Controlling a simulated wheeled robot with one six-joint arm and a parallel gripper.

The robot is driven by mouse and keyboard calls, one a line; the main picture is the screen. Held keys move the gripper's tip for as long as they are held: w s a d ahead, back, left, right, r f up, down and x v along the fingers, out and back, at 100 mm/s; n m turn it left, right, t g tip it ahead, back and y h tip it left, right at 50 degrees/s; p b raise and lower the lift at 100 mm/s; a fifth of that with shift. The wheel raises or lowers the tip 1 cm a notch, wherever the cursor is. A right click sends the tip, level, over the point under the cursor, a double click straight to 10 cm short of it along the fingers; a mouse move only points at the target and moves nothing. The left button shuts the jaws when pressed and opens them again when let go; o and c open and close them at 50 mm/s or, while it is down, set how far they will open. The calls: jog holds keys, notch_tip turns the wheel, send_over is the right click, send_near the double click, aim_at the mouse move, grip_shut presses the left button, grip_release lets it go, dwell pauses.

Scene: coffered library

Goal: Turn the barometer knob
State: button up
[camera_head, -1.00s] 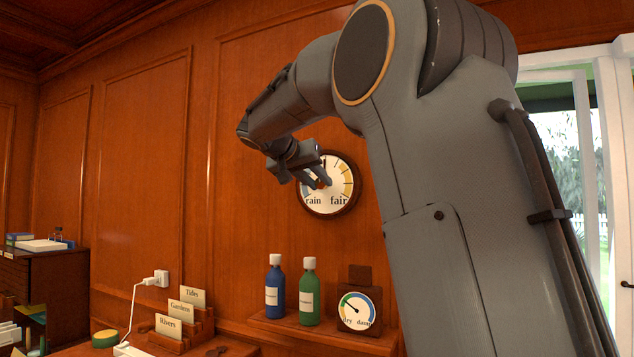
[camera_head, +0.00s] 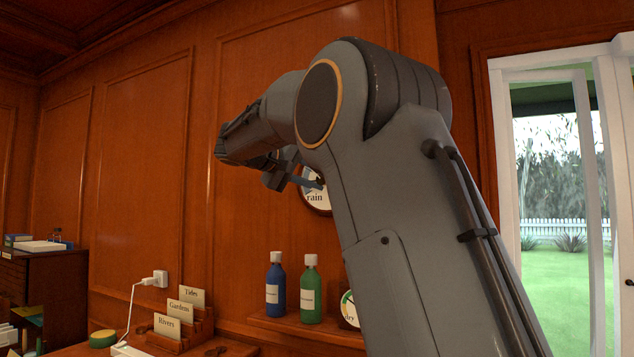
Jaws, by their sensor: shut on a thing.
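The barometer (camera_head: 314,198) is a round dial in a dark wooden rim on the panelled wall. Only its lower left part shows, with the word "rain" and a bit of blue band; my arm hides the rest. My gripper (camera_head: 318,183) reaches the middle of the dial from the left. Its fingertips are shut at the dial's centre, where the knob is. The knob itself is hidden by the fingers and arm, and its turn cannot be read.
Below, a blue bottle (camera_head: 276,284), a green bottle (camera_head: 311,290) and a partly hidden second dial (camera_head: 348,309) stand on a wooden shelf (camera_head: 283,326). A card holder (camera_head: 196,327) stands lower left. A glazed door is at right.

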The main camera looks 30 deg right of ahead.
jog(key=n, duration=0.1)
jog(key=n+h+b, duration=0.1)
jog(key=n, duration=0.1)
jog(key=shift+f+n+h, duration=0.25)
jog(key=shift+n+h, duration=0.15)
jog(key=shift+f+n+h+b, duration=0.1)
jog(key=shift+n+h+b, duration=0.6)
jog(key=shift+n, duration=1.1)
jog(key=o, duration=1.1)
jog(key=shift+c, duration=0.2)
jog(key=shift+a, duration=0.1)
jog(key=b+v, duration=0.2)
jog(key=v, duration=0.5)
jog(key=shift+s+a, duration=0.15)
jog(key=shift+a, duration=0.2)
